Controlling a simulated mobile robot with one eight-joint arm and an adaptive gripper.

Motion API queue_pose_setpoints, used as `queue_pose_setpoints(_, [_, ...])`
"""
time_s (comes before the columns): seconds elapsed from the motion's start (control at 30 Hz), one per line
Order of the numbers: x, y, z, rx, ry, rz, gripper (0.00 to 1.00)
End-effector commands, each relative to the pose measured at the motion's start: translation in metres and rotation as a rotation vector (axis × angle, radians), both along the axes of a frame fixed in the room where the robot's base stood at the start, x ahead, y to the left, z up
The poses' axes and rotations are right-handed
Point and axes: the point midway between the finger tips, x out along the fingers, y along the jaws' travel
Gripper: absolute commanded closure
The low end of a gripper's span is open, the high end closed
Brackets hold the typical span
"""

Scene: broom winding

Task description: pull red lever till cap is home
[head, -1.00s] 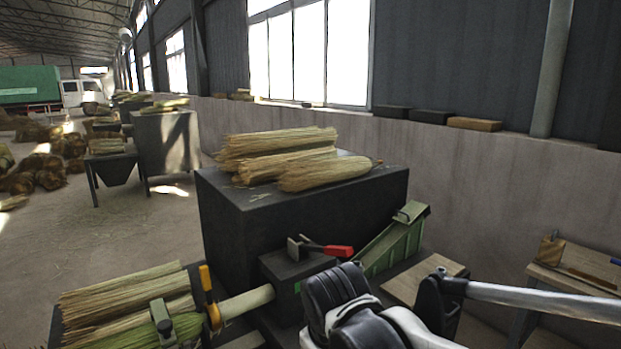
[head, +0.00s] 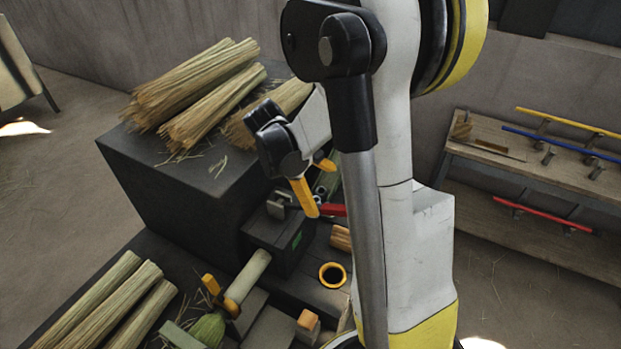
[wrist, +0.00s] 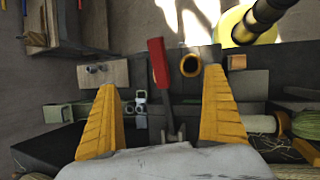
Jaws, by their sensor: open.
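The red lever (head: 332,209) sticks out sideways from a dark block beside the winding bench, partly covered by my arm. In the wrist view the lever's red grip (wrist: 158,62) points up the picture, between my two yellow fingers and apart from both. My gripper (head: 322,190) is open and empty above the block in the head view; the wrist view shows its fingers (wrist: 160,80) spread wide on either side of the lever. A pale cylinder (head: 247,276) lies level between the block and the green-tied straw (head: 208,329). I cannot tell which piece is the cap.
A yellow-rimmed round opening (head: 333,275) lies just in front of the lever; it also shows right of the red grip in the wrist view (wrist: 190,65). Straw bundles (head: 195,90) lie on the dark box behind. A wooden rack (head: 540,150) with coloured bars stands right.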

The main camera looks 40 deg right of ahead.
Motion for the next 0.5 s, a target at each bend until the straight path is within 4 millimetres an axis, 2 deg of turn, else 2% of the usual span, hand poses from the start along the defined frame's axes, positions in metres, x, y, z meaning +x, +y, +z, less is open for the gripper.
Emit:
queue_pose_setpoints(0.03, [-0.001, -0.003, -0.008, 0.0, -0.001, -0.002, 0.01])
queue_pose_setpoints(0.5, [-0.015, -0.028, -0.065, 0.002, -0.003, -0.002, 0.01])
